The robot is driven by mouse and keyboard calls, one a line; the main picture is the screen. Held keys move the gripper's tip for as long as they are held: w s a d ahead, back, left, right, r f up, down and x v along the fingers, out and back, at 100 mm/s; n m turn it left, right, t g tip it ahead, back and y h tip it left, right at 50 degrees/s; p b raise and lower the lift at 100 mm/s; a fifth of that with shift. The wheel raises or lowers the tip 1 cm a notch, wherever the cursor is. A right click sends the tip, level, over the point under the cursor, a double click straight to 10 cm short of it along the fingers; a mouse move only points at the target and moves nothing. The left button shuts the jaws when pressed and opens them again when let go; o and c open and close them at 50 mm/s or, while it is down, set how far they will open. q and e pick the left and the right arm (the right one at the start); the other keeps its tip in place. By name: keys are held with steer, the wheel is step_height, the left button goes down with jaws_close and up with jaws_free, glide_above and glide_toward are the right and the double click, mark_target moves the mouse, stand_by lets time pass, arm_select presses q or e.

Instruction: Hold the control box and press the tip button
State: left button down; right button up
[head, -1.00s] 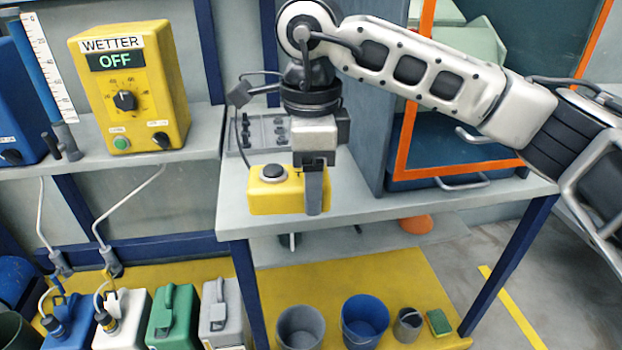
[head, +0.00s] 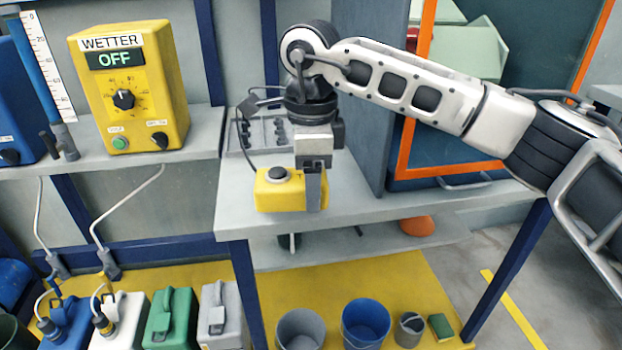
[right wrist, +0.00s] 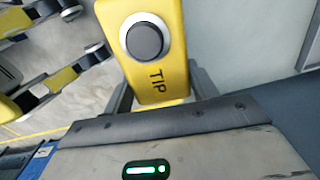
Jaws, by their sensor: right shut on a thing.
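The control box is a small yellow box (head: 275,200) with a round black button on a pale ring. In the right wrist view, the tip button (right wrist: 144,40) sits on the yellow box (right wrist: 158,82) above the word TIP. My right gripper (head: 313,190) is shut on the right end of the box, with a dark finger on either side of it in the wrist view. The button faces up and is uncovered. I cannot tell whether the box touches the bench top. My left gripper does not show in the head view.
A yellow WETTER unit (head: 148,90) reading OFF stands on the left shelf. A grey tray (head: 240,139) lies behind the control box on the bench (head: 355,205). An orange-framed cabinet (head: 405,140) stands right of it. Canisters and buckets (head: 366,322) stand below.

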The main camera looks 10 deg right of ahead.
steer(key=shift+w+d+f+b, duration=0.2)
steer(key=shift+w+f, duration=0.8)
steer(key=shift+w, duration=0.2)
steer(key=shift+w+d+f+b, duration=0.15)
steer(key=shift+w+f, duration=0.85)
steer(key=shift+w, duration=0.15)
steer(key=shift+f+b, duration=0.3)
steer(key=shift+f, duration=0.3)
steer(key=o, duration=1.1)
steer(key=c, duration=1.1)
stand_by(0.8)
